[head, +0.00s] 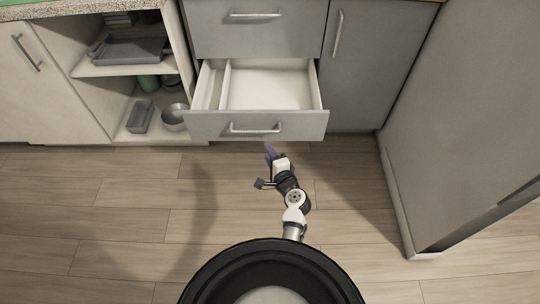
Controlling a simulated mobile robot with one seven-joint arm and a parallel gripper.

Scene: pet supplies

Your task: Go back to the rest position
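My gripper (270,153) is in the head view, just in front of the open drawer's handle side, above the wood floor. Its end looks narrow and purplish; I cannot tell whether that is the fingers or something between them. The arm reaches up from my round dark base at the bottom centre. The drawer (257,125) is pulled out, with a pale front and a metal handle. Its inside looks white and empty, with a divider toward the left. The gripper appears apart from the drawer front, though the depth between them is hard to judge.
An open shelf unit (84,70) at the left holds grey trays (130,50), a metal bowl (174,117) and a green item (149,83). A closed cabinet door (365,70) is right of the drawer. A tall grey panel (450,120) stands at the right. The floor (110,225) is clear.

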